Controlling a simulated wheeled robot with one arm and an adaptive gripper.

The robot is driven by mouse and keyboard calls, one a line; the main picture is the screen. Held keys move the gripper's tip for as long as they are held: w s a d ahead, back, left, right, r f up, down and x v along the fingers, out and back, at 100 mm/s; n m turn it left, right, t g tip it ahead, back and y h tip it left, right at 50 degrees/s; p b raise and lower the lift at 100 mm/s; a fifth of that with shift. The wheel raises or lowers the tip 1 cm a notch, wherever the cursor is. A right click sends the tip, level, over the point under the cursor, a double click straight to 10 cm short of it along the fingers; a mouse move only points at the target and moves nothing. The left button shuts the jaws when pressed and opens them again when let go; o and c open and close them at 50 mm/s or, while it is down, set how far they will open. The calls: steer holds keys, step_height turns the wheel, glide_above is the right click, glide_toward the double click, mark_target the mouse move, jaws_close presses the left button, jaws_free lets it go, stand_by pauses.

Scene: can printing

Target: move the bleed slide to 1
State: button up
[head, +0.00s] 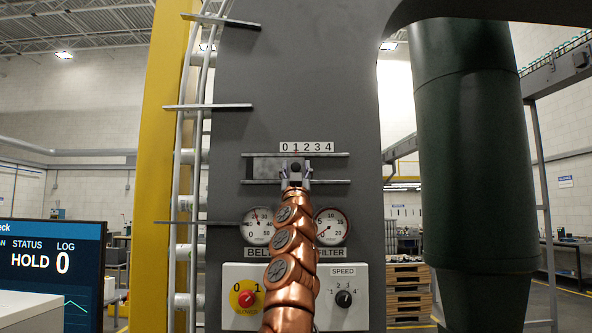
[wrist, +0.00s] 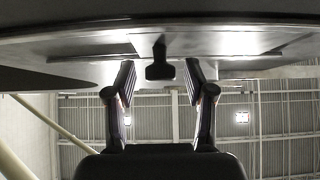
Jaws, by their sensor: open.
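The bleed slide is a grey plate (head: 265,168) between two horizontal rails on the dark machine face, under a white scale strip (head: 306,147) marked 0 to 4. Its dark knob (head: 295,167) appears below the 1, with a small red mark just under that number. In the wrist view the knob (wrist: 160,70) sticks out between my fingers, with a gap on both sides. My gripper (head: 296,177) is open at the knob; in the wrist view its two fingers (wrist: 160,82) stand either side of it. My gripper hides part of the slide's right side and the lower rail.
Thin metal bars (head: 208,106) jut out at left. A dark green cylinder (head: 470,150) stands at right.

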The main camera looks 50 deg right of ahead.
steer(key=shift+s+a+f, duration=0.1)
steer(key=shift+a+f, duration=0.05)
steer(key=shift+v, duration=1.1)
steer(key=shift+s+a+f, duration=0.1)
steer(key=shift+s+f, duration=0.1)
steer(key=shift+s+a+f, duration=0.15)
steer(key=shift+a+f, duration=0.15)
steer(key=shift+f, duration=0.2)
steer(key=shift+s+a+f, duration=0.15)
steer(key=shift+s+a, duration=0.1)
steer(key=shift+v, duration=1.15)
steer(key=shift+d, duration=0.1)
